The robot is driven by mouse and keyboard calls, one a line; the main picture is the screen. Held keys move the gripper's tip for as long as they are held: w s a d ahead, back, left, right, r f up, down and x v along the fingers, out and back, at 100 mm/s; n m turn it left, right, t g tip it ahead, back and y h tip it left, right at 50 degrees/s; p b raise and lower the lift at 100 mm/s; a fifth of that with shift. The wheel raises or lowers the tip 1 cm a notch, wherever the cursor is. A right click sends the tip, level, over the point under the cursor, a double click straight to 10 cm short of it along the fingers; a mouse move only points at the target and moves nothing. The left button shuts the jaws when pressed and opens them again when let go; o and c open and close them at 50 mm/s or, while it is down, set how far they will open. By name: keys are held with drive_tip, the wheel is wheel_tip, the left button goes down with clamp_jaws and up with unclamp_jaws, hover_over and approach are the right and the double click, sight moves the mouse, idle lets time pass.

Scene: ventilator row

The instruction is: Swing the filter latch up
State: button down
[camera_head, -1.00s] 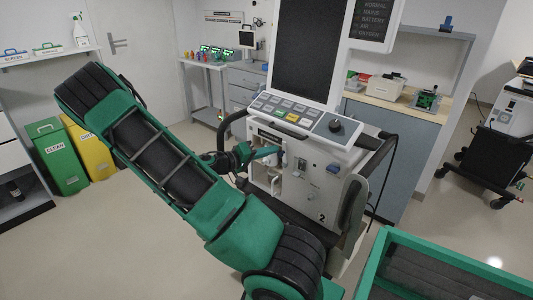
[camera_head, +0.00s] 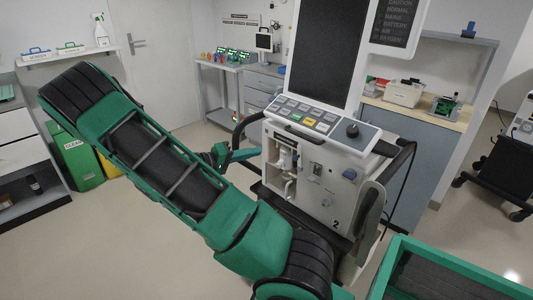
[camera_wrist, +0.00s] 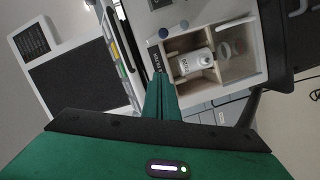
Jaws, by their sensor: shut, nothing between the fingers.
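The ventilator (camera_head: 320,165) stands upright with an open-fronted compartment (camera_head: 266,170) in its front panel. Inside is a white filter canister (camera_head: 285,158), which also shows with dark lettering in the wrist view (camera_wrist: 188,64). My gripper (camera_head: 256,152) is shut and empty, just left of the compartment. In the wrist view my gripper (camera_wrist: 158,80) points toward the compartment's edge, apart from the latch.
A black side handle (camera_head: 241,128) curves out from the ventilator near my gripper. The ventilator's keypad (camera_head: 305,115) and screen rise above the compartment. A green-rimmed bin (camera_head: 440,255) stands at lower right. Open floor lies left of the ventilator.

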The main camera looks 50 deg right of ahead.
sight(298, 159)
drive_tip(key=s+d+f, duration=0.3)
drive_tip(key=s+d, duration=0.4)
drive_tip(key=d, duration=0.1)
drive_tip(key=shift+d, duration=0.4)
drive_tip(key=shift+s, duration=0.1)
drive_tip(key=shift+s+a, duration=0.15)
drive_tip(key=shift+s, duration=0.85)
drive_tip(key=shift+r, duration=0.1)
